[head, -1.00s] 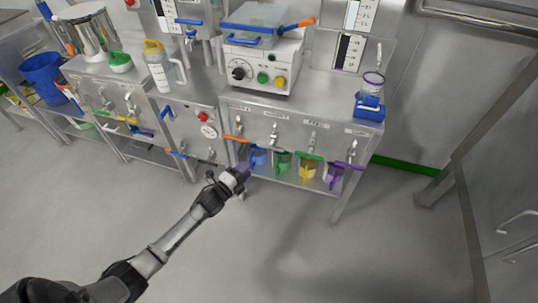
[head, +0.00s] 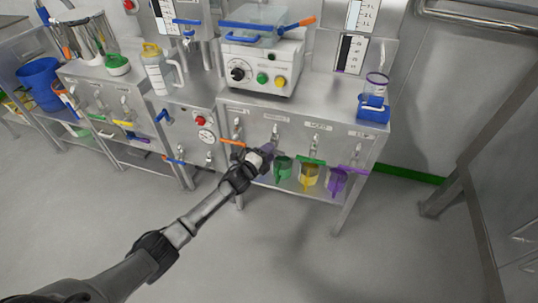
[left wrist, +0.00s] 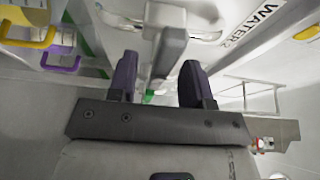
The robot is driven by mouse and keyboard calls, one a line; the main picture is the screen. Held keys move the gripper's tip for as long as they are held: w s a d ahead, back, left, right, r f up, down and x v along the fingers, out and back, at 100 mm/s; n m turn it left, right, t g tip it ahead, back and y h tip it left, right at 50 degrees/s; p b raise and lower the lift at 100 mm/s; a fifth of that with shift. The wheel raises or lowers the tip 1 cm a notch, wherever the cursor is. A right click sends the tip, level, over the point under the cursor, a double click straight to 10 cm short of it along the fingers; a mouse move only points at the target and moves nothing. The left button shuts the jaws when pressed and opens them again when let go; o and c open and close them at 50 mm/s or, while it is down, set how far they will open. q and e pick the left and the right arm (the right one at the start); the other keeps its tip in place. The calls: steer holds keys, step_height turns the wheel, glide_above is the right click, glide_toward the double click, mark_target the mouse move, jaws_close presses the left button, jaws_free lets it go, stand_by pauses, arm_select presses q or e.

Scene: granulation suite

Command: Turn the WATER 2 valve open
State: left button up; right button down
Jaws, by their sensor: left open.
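My left gripper (head: 266,150) reaches in from the lower left to the front of the steel bench, at the second tap (head: 275,132) from the left. In the left wrist view the WATER 2 label (left wrist: 252,24) is at the upper right. There a grey metal bar of the valve (left wrist: 167,48) comes down between the two dark fingers of the open gripper (left wrist: 158,82). I cannot tell whether the fingers touch it. In the head view the gripper covers this valve's handle.
The orange handle (head: 232,143) is close on the left; the green handle (head: 311,161) and purple handle (head: 350,170) are on the right. Green (head: 283,168), yellow (head: 309,178) and purple (head: 336,181) jugs hang below. The floor in front is clear.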

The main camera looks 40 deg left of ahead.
arm_select(q)
steer(key=shift+w, duration=0.2)
jaws_close()
stand_by(0.5)
